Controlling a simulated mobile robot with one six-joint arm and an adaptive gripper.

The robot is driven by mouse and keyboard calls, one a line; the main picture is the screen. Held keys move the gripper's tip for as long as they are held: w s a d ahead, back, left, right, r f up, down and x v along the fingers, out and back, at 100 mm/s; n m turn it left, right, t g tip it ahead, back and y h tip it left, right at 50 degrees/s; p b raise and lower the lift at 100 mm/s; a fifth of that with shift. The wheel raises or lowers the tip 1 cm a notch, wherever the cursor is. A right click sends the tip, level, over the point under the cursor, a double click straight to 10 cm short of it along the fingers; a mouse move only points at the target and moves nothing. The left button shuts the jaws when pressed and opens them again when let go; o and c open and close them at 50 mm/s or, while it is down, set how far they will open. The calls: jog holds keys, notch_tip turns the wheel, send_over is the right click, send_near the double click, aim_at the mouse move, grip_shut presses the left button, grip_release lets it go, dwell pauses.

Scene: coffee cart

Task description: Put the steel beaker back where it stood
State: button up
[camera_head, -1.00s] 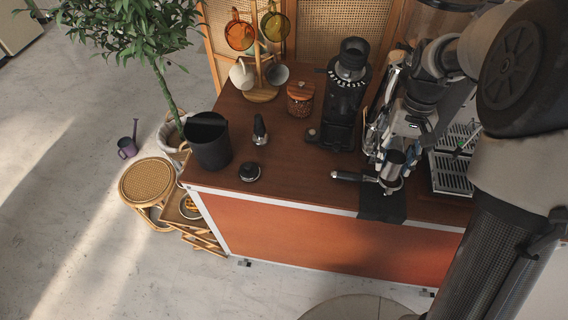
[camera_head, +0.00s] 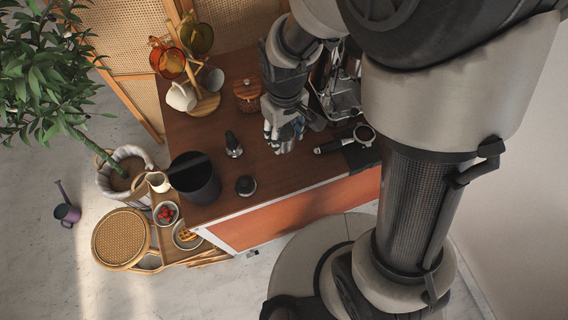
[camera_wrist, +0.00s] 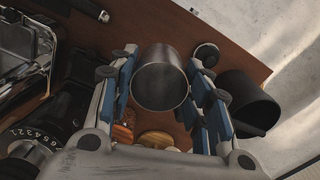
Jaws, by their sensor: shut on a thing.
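The steel beaker (camera_wrist: 162,88) is between the blue-padded fingers of my gripper (camera_wrist: 162,68) in the wrist view, its open mouth facing the camera. My gripper is shut on it. In the head view my gripper (camera_head: 285,138) is over the wooden counter, left of the portafilter (camera_head: 362,136) and right of the black-handled tamper (camera_head: 233,146). The beaker is largely hidden by the fingers there. The portafilter lies on a black mat (camera_head: 362,158) at the counter's front edge. I cannot tell whether the beaker touches the counter.
A black bin (camera_head: 194,180) stands at the counter's left corner, with a round black piece (camera_head: 245,186) beside it. A wooden-lidded jar (camera_head: 247,94) and a mug tree (camera_head: 203,104) stand behind. Bare counter (camera_head: 212,134) lies left of the tamper.

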notch_tip(320, 180, down, 18)
jog(key=b, duration=0.3)
jog(key=shift+w+a+f, duration=0.1)
jog(key=shift+w, duration=0.05)
jog(key=shift+f+b, duration=0.15)
jog(key=shift+b, duration=0.15)
jog(key=o, duration=1.1)
